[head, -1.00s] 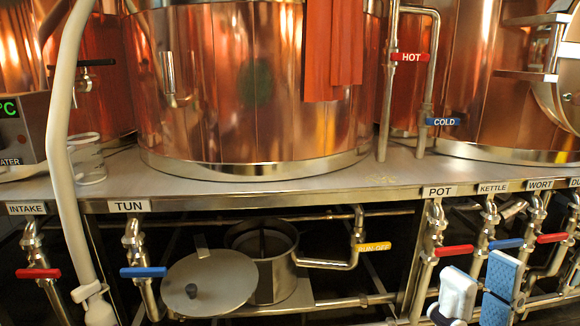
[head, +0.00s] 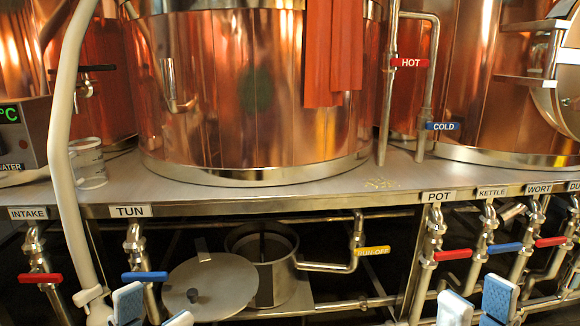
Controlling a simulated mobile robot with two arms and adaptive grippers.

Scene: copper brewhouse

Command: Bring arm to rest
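My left gripper (head: 154,311) is at the bottom edge in the head view, in front of the TUN valve. Its two pale fingers with blue pads stand apart, with nothing seen between them. My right gripper (head: 477,305) is at the bottom right, in front of the POT and KETTLE pipes. Its two fingers also stand apart and look empty. The lower parts of both grippers and both arms are cut off by the frame.
The metal bench edge (head: 285,200) runs across above both grippers. The lidded pot (head: 283,281), its lid (head: 211,286) tilted against it, sits low between them. Valve handles, blue (head: 144,276) and red (head: 453,254), stick out close by. A clear jug (head: 88,163) stands on the bench.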

